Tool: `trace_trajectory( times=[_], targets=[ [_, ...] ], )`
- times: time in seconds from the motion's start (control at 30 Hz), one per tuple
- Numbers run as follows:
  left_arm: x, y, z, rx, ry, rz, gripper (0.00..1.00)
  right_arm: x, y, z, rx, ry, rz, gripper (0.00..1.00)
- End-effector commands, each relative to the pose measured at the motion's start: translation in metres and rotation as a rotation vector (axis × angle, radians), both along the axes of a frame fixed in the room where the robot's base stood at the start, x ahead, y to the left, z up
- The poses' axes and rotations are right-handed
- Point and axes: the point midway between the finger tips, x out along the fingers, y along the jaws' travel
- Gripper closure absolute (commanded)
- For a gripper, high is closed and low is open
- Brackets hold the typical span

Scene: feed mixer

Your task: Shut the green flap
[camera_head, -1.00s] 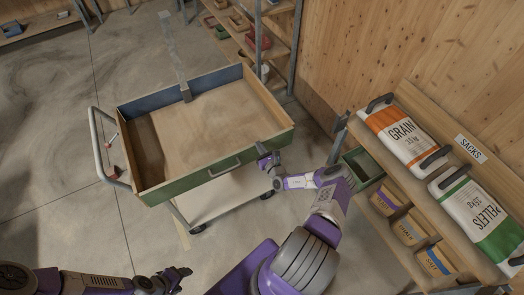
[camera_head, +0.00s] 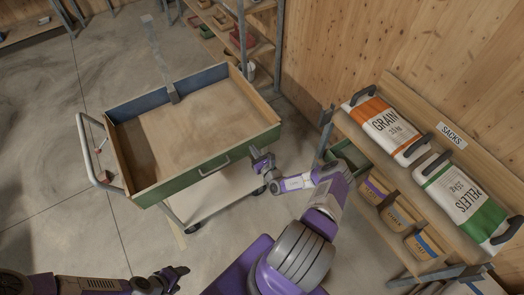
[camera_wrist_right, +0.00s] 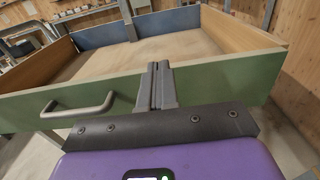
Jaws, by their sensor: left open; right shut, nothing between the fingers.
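The green flap (camera_head: 205,168) is the front panel of a shallow wooden box on a cart. It stands upright, its ends close to the box's side walls, with a metal handle (camera_head: 214,168) on its outer face. In the right wrist view the flap (camera_wrist_right: 225,82) spans the picture, with the handle (camera_wrist_right: 78,106) left of my fingers. My right gripper (camera_head: 256,153) is shut and empty in front of the flap's right part; I cannot tell whether it touches. It also shows in the wrist view (camera_wrist_right: 156,72). My left gripper (camera_head: 184,272) is open and empty, low in front of the cart.
The cart's push handle (camera_head: 85,150) is at its left. A shelf with a grain sack (camera_head: 384,123), a pellets sack (camera_head: 462,198), a dark green bin (camera_head: 350,158) and several labelled bins stands to the right. Bare floor (camera_head: 60,225) lies left of the cart.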

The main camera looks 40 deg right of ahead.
Motion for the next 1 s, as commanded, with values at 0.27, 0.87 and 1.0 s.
trace_trajectory(
  times=[0.27, 0.87, 1.0],
  targets=[
    [0.0, 0.0, 0.007, 0.0, 0.0, 0.001, 0.4, -0.036, 0.007, 0.036, 0.002, 0.003, 0.0, 1.0],
    [0.0, 0.0, 0.009, 0.0, 0.0, 0.001, 0.4, -0.057, 0.014, 0.056, 0.001, 0.003, 0.004, 1.0],
    [0.0, 0.0, 0.002, 0.0, 0.0, 0.001, 0.4, -0.046, 0.043, 0.053, 0.0, 0.008, 0.109, 1.0]
  ],
)
